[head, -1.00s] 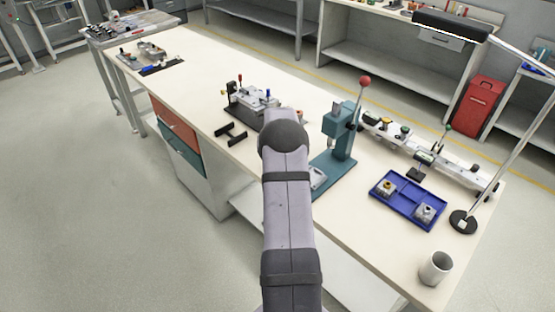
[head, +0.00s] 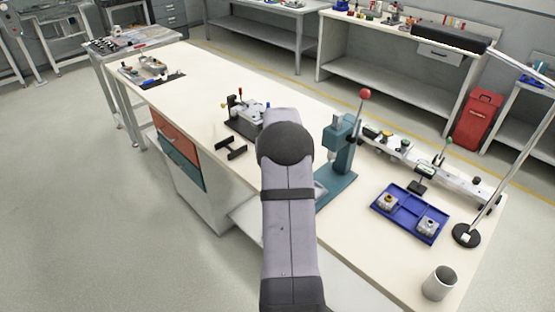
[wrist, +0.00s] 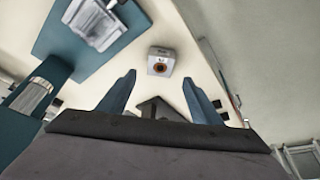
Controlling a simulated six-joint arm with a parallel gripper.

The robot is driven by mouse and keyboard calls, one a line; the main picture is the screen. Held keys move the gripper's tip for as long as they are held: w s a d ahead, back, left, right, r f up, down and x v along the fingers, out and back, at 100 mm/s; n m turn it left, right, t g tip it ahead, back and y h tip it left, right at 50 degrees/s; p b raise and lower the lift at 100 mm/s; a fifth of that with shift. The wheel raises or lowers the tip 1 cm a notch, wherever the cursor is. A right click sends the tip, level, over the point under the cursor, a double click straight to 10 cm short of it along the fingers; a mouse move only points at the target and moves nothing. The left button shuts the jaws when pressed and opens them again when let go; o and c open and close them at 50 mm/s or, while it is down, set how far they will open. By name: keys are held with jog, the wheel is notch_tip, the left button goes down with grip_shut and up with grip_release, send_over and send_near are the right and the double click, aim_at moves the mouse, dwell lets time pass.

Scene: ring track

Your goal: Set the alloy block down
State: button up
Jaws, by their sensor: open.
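In the wrist view a small light grey metal block (wrist: 160,61) with a copper-coloured round bore sits on the cream bench top, apart from other things; I take it for the alloy block. My gripper (wrist: 159,76) is open, its two blue fingers spread and empty. The block shows beyond the fingertips, between their lines; I see no contact. In the head view my own arm hides the gripper and this block. Two similar blocks, one with a brass-coloured bore (head: 387,202) and one grey (head: 427,225), stand in the blue tray (head: 406,216).
A teal lever press (head: 341,150) stands right of my arm; its base with a metal fixture (wrist: 97,22) fills the wrist view's upper left. A vise-like fixture (head: 245,118) and a black stand (head: 231,149) lie left. A cup (head: 438,283) and lamp base (head: 466,235) stand right.

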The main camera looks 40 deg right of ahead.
jog(key=shift+b+v, duration=0.45)
jog(key=shift+v, duration=2.5)
jog(key=s+a+n+y, duration=0.1)
jog(key=a+n, duration=0.1)
jog(key=a, duration=0.9)
jog(key=s+a+n+y, duration=0.1)
jog(key=s+a+n, duration=0.1)
jog(key=a, duration=0.9)
jog(key=s+a+f+n+g, duration=0.1)
jog(key=s+a+f+n, duration=0.1)
jog(key=s+a, duration=0.6)
jog(key=s+a+f+n+g+y, duration=0.1)
jog(key=s+a+f+n+g, duration=0.1)
jog(key=s+a, duration=0.7)
jog(key=shift+s+f+n, duration=0.3)
jog(key=shift+s+n, duration=0.2)
jog(key=shift+s, duration=0.05)
jog(key=shift+a, duration=0.1)
